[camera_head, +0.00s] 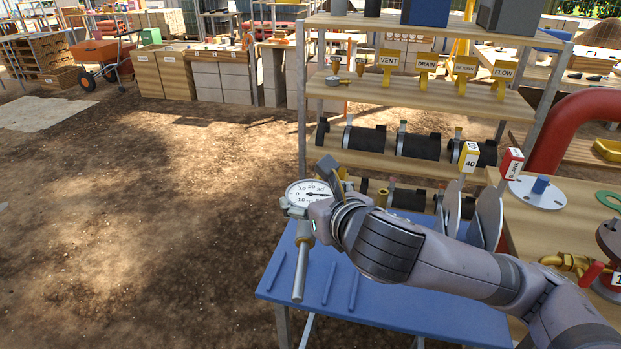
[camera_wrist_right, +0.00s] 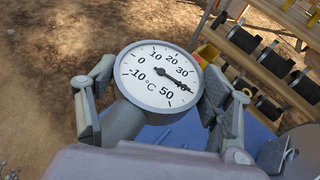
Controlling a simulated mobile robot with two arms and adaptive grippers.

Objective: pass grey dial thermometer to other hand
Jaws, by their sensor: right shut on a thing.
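The grey dial thermometer (camera_head: 309,193) has a round white face marked in °C and a grey stem pointing down. My right gripper (camera_head: 311,206) is shut on it and holds it in the air above the near left part of the blue table. In the right wrist view the dial (camera_wrist_right: 157,75) faces the camera, between the two fingers of my right gripper (camera_wrist_right: 157,98). The needle points near 40. Part of the grip is hidden behind the dial and my wrist. My left gripper is not in view.
The blue table (camera_head: 383,312) has raised strips on its left part and grey discs (camera_head: 487,215) standing on it. Behind is a wooden shelf rack (camera_head: 425,98) with labelled yellow valve tags and black cylinders. A wooden bench with a red pipe (camera_head: 565,128) stands right. Open ground lies left.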

